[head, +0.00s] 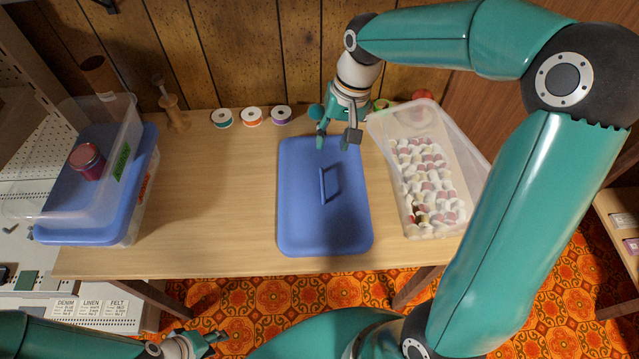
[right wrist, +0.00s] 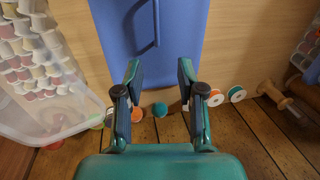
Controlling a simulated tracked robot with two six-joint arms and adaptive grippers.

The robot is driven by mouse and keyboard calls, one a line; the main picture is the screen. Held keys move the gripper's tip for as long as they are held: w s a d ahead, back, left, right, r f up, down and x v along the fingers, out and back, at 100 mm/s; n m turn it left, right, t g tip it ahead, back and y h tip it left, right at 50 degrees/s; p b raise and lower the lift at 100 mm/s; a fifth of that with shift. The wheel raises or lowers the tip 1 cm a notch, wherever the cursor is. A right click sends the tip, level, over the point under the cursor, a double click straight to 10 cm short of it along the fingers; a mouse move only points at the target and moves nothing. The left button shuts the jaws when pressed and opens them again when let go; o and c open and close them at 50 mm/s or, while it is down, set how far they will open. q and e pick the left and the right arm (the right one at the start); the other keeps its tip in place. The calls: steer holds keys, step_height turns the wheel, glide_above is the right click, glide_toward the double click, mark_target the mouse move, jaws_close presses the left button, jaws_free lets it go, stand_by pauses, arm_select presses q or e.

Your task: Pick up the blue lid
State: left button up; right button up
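The blue lid (head: 346,221) lies flat on the wooden table, with a raised bar handle (head: 323,185) at its middle. My right gripper (head: 332,141) is above the lid's far edge, near the wall, fingers apart and empty. In the right wrist view the open fingers (right wrist: 158,82) point toward the blue lid (right wrist: 178,30), with the handle (right wrist: 156,22) beyond the fingertips. My left gripper (head: 205,343) is low at the bottom left, over the floor in front of the table; its finger state is too small to tell.
A clear bin (head: 390,125) of several spools stands right of the lid. Loose spools (head: 252,116) line the back by the wood-panel wall. The table left of the lid (head: 215,190) is clear.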

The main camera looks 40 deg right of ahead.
glide_above(322, 178)
steer(key=d, duration=0.1)
steer(key=f, duration=0.8)
steer(key=shift+s+d, duration=0.1)
steer(key=shift+s, duration=0.15)
steer(key=shift+w+a+f, duration=0.1)
steer(key=shift+a+f, duration=0.05)
steer(key=shift+f, duration=0.7)
steer(key=shift+w+a+f, duration=0.1)
steer(key=shift+a+f, duration=0.1)
steer(key=shift+f, duration=0.65)
steer(key=shift+w+a+f, duration=0.1)
steer(key=shift+a+f, duration=0.05)
steer(key=shift+f, duration=0.7)
jaws_close()
